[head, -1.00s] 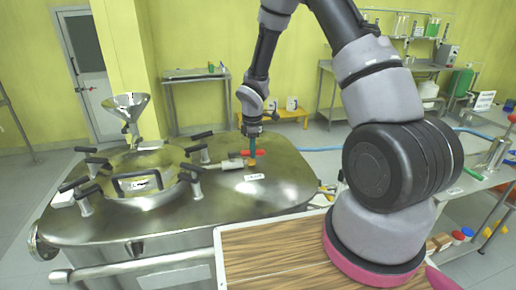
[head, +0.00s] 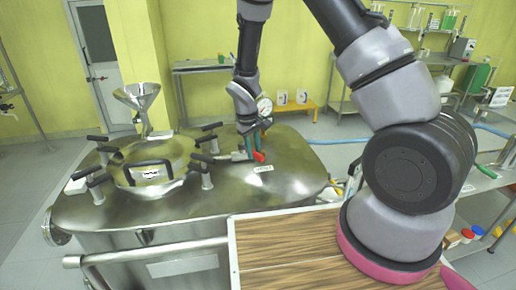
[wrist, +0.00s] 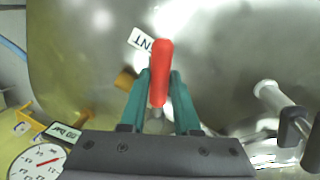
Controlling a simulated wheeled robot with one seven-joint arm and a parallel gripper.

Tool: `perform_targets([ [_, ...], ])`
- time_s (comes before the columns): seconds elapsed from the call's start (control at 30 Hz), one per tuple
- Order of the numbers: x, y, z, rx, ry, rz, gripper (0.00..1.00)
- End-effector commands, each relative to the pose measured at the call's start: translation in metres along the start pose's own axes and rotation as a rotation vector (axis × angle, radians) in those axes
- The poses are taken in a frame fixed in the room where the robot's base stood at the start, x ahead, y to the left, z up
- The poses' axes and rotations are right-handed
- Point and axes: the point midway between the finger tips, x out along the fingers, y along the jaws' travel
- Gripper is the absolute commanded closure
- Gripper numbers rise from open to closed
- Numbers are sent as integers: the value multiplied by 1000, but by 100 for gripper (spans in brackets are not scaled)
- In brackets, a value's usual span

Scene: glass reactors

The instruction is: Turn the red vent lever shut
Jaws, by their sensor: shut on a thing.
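The red vent lever (head: 259,157) is on top of the steel reactor lid (head: 285,187), just behind a small white label (head: 263,168). In the head view its red end points toward the front. My gripper (head: 252,146) reaches down on it from above. In the wrist view the red lever (wrist: 162,60) runs up between the two teal fingers of my gripper (wrist: 160,88), which are shut on it. The label (wrist: 140,38) reads "VENT", partly covered by the lever end. The lever's pivot is mostly hidden by the fingers.
A round hatch with several black-handled clamps (head: 150,172) and a steel funnel (head: 137,95) stand left of the lever. A pressure gauge (head: 265,105) is close behind my gripper, and shows in the wrist view (wrist: 38,162). A wooden top (head: 285,240) lies in front.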

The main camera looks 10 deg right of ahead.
Motion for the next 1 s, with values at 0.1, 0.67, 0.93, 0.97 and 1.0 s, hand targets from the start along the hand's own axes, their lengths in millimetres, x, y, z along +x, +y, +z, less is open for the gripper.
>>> perform_targets([
  [0.1, -2, -9, -2, 102, -14, 1, 100],
  [0.67, -6, -33, -10, 436, -66, 0, 100],
  [0.93, -6, -36, -12, 478, -73, -1, 100],
  [0.97, -6, -36, -12, 480, -73, -1, 100],
  [1.0, -6, -36, -12, 480, -73, -1, 100],
])
